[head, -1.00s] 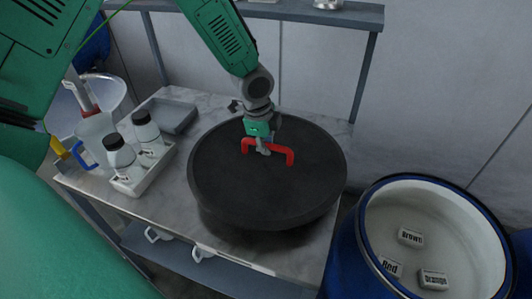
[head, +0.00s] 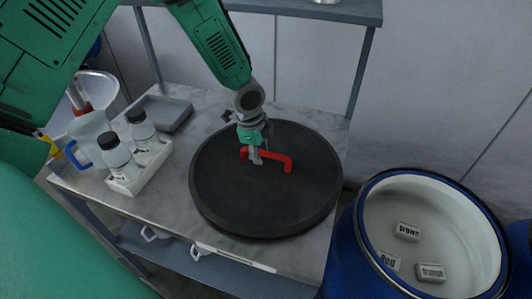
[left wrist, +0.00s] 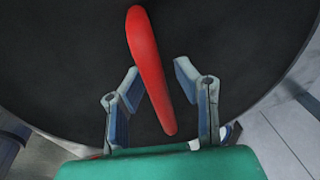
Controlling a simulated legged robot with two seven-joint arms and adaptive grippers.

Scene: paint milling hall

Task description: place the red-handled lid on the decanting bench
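The lid (head: 265,195) is a wide black disc with a red bar handle (head: 275,158). It appears to lie flat on the marble-topped decanting bench (head: 200,225), at the right part of its top. My left gripper (head: 256,160) is at the left end of the handle. In the left wrist view, its fingers (left wrist: 157,78) are spread on either side of the red handle (left wrist: 150,70), with gaps showing. The underside of the lid is hidden. My right gripper is not in view.
Left on the bench are a white tray (head: 127,187) with two dark-capped bottles (head: 115,155), a grey tray (head: 168,113) and a clear jug (head: 88,135). A blue drum (head: 345,262) holding labelled blocks stands right of the bench. A shelf (head: 300,8) hangs behind.

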